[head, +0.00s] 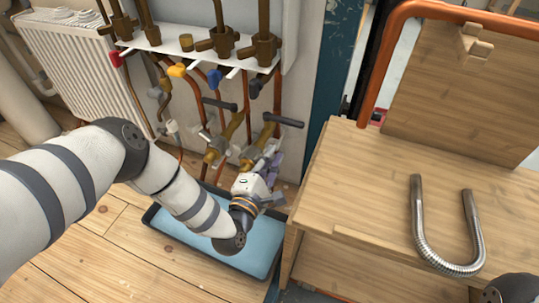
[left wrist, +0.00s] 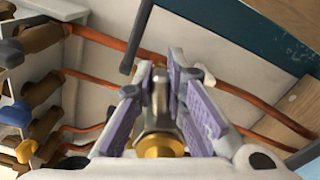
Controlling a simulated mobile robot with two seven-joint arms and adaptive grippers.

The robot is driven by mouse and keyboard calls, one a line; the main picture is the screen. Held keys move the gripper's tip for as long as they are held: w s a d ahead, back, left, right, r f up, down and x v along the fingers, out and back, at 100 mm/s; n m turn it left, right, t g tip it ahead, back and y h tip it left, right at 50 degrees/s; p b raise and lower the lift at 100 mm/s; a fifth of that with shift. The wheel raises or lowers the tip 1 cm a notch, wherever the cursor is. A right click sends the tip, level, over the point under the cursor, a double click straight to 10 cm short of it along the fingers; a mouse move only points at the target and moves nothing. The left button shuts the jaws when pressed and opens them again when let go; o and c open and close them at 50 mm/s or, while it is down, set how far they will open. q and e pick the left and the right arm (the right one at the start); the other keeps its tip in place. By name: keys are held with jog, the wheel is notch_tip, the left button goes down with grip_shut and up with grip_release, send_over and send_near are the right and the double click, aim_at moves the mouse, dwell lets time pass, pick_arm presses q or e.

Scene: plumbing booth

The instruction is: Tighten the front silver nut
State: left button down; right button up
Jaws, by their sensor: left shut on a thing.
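My left gripper (head: 266,163) reaches down to the front pipe valve (head: 268,132) below the manifold in the head view. Its purple-padded fingers are shut on the silver nut, partly hidden there by the gripper. In the left wrist view, the silver nut (left wrist: 160,112) lies between the two fingers of the left gripper (left wrist: 165,95), with a brass end (left wrist: 160,146) on the near side. A second brass valve (head: 222,142) stands just left of the gripper. My right gripper is out of view.
A blue tray (head: 180,230) lies on the wooden floor under the pipes. A wooden bench (head: 350,190) at right carries a U-shaped flexible metal hose (head: 425,240). A white radiator (head: 85,65) stands at left. Copper pipes and the white manifold shelf (head: 190,50) crowd the space above the gripper.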

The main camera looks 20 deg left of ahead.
pick_arm(q)
jog(key=m, duration=0.1)
jog(key=f+m, duration=0.1)
jog(key=shift+d+f+m, duration=0.15)
jog(key=shift+d+m, duration=0.05)
jog(key=shift+m, duration=0.2)
jog(key=shift+a+f+m+b, duration=0.15)
jog(key=shift+f+m, duration=0.55)
jog(key=shift+m, duration=0.75)
jog(key=shift+a+f+m+b, duration=0.2)
jog(key=shift+f+m, duration=0.45)
jog(key=shift+m, duration=0.85)
jog(key=shift+a+f+m+b, duration=0.15)
jog(key=shift+f+m, duration=0.55)
jog(key=shift+m, duration=0.75)
jog(key=c, duration=1.6)
grip_release()
jog(key=shift+c, duration=0.2)
